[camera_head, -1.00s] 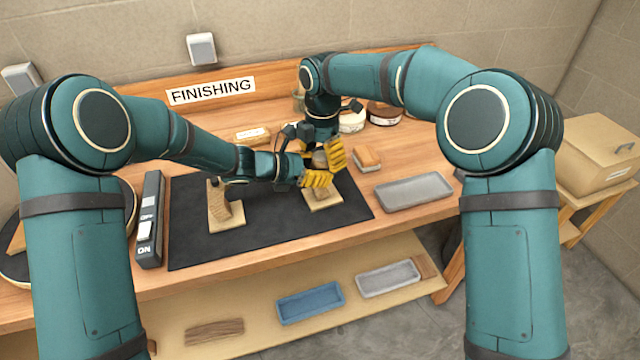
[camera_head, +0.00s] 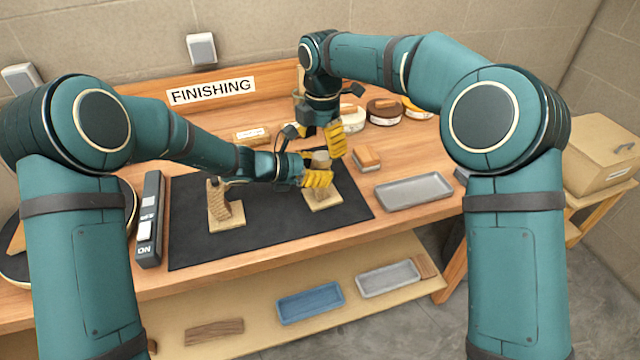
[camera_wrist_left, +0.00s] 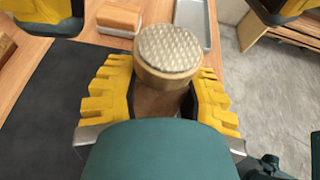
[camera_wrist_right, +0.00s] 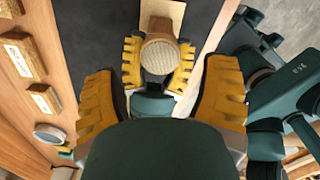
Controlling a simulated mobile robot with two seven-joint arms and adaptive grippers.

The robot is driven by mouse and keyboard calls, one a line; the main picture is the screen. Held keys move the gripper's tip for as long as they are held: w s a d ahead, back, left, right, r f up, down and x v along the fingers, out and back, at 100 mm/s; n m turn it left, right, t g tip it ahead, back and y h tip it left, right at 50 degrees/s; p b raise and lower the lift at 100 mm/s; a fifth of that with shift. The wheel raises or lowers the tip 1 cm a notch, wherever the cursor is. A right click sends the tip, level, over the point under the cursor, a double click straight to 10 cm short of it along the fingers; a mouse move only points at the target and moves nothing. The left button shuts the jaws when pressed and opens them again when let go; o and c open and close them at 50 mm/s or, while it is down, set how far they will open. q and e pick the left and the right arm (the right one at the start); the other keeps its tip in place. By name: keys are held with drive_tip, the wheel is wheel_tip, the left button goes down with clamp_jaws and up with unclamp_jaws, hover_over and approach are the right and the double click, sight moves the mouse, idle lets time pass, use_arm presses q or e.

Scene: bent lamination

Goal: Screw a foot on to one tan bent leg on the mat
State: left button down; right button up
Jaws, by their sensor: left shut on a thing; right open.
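A tan bent leg (camera_head: 325,203) stands on the right part of the black mat (camera_head: 268,228). A round foot (camera_head: 320,158) with a textured pad sits on its top end; it also shows in the left wrist view (camera_wrist_left: 169,48) and the right wrist view (camera_wrist_right: 159,53). My left gripper (camera_head: 317,176) is shut on this leg just below the foot. My right gripper (camera_head: 322,138) is open and empty above the foot, its fingers apart on either side in the right wrist view.
A sanding block (camera_head: 366,158) and a grey tray (camera_head: 413,191) lie right of the mat. Round tins (camera_head: 384,111) stand behind. A switch box (camera_head: 150,220) is left of the mat. The mat's front is clear.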

sight(322, 156)
drive_tip(key=shift+r, duration=0.35)
drive_tip(key=shift+r, duration=0.1)
wheel_tip(322, 156, up, 3)
drive_tip(key=shift+r, duration=0.15)
drive_tip(key=shift+f, duration=4.05)
